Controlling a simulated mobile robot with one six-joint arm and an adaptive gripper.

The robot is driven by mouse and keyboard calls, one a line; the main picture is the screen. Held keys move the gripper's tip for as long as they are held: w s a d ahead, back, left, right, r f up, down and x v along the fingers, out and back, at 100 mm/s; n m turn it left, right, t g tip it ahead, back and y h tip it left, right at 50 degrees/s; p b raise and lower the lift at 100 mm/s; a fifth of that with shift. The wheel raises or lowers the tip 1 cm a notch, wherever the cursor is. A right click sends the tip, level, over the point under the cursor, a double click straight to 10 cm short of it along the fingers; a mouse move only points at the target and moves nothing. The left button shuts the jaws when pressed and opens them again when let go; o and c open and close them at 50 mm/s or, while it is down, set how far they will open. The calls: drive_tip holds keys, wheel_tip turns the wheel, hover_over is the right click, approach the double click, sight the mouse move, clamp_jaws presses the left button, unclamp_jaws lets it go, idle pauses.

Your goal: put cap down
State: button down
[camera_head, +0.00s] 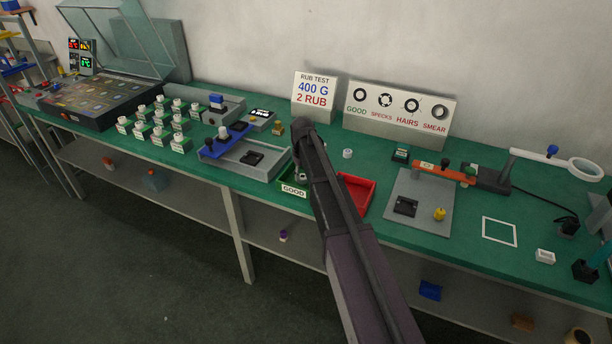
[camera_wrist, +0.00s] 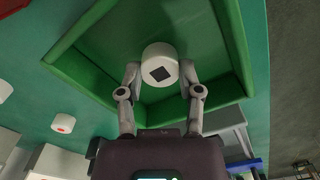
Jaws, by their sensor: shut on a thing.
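A white round cap with a dark square mark on its top (camera_wrist: 161,66) is between my gripper's two fingers in the wrist view. My gripper (camera_wrist: 160,82) is shut on the cap. The cap is over the green tray (camera_wrist: 233,40); I cannot tell whether it touches the tray floor. In the head view the green tray labelled GOOD (camera_head: 284,181) is partly hidden by my arm. My gripper (camera_head: 299,174) is at this tray and is mostly hidden there too.
A red tray (camera_head: 368,184) stands right of my arm. A small white cap (camera_head: 347,153) lies behind it. A grey fixture with a blue part (camera_head: 222,146) stands left of the green tray. Several caps on small stands (camera_head: 162,134) are farther left. A sign board (camera_head: 400,112) stands at the wall.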

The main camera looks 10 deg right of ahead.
sight(303, 177)
drive_tip(key=shift+f, duration=0.2)
drive_tip(key=shift+c, duration=1.3)
unclamp_jaws()
drive_tip(key=shift+r, duration=0.25)
wheel_tip(303, 177, up, 12)
drive_tip(key=p, duration=1.2)
drive_tip(key=s+d+m, duration=0.1)
drive_tip(key=s+m, duration=0.3)
drive_tip(key=s, duration=2.5)
drive_tip(key=shift+m, duration=0.4)
